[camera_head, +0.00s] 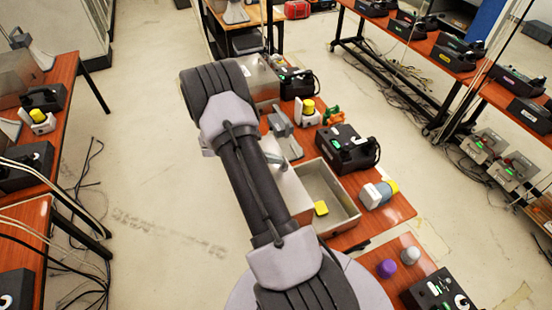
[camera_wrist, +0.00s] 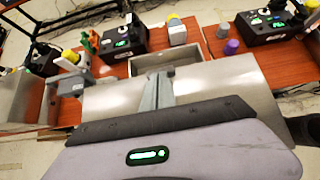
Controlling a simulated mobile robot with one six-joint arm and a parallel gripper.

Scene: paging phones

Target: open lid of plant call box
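The plant call box (camera_head: 345,221) is an open-topped grey metal box on the orange table, right of my arm in the head view. My arm hides most of the lid in the head view. My gripper (camera_wrist: 158,86) reaches over the lid's middle in the wrist view. Its fingers overlap, so their gap and any contact are unclear.
A black phone (camera_head: 347,148) stands behind the box, and a grey horn (camera_head: 284,132) stands behind left. A yellow-and-white beacon (camera_head: 378,194) sits right of the box. Purple and grey domes (camera_head: 387,268) are on the nearer table.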

